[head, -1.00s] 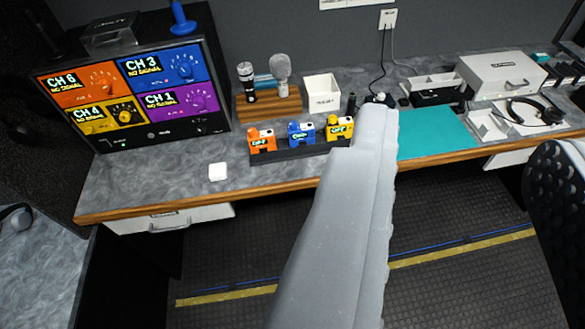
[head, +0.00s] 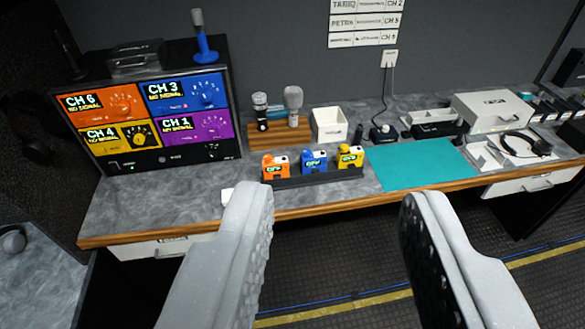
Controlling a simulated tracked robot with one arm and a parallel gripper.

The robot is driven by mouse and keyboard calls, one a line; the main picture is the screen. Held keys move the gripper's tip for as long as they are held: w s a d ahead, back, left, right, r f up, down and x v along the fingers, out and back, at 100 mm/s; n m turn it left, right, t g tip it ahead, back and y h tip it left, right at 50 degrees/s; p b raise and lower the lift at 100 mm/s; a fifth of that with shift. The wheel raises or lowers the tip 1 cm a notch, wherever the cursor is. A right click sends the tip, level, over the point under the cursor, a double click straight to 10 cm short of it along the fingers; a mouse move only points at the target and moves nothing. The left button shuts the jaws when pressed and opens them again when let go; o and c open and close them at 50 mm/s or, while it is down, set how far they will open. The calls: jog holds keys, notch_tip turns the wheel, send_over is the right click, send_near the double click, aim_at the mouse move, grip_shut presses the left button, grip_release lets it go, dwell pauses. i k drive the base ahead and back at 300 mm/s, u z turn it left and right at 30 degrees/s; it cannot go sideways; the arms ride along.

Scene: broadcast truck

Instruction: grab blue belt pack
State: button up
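The blue belt pack (head: 314,161) stands upright in a dark rack (head: 318,179) on the counter, in the middle slot. An orange belt pack (head: 274,167) is to its left and a yellow belt pack (head: 350,157) to its right. My gripper (head: 335,198) is open and empty, its two grey fingers wide apart in the lower part of the head view. The fingers are nearer to the camera than the rack, with the belt packs showing beyond the gap between them.
The channel panel (head: 160,158) stands at the left, with a blue microphone (head: 203,40) on top. A teal mat (head: 420,166) lies to the right.

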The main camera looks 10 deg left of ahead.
aim_at(317, 159)
jog(key=u, duration=0.05)
jog(key=i, duration=1)
jog(key=z, duration=0.05)
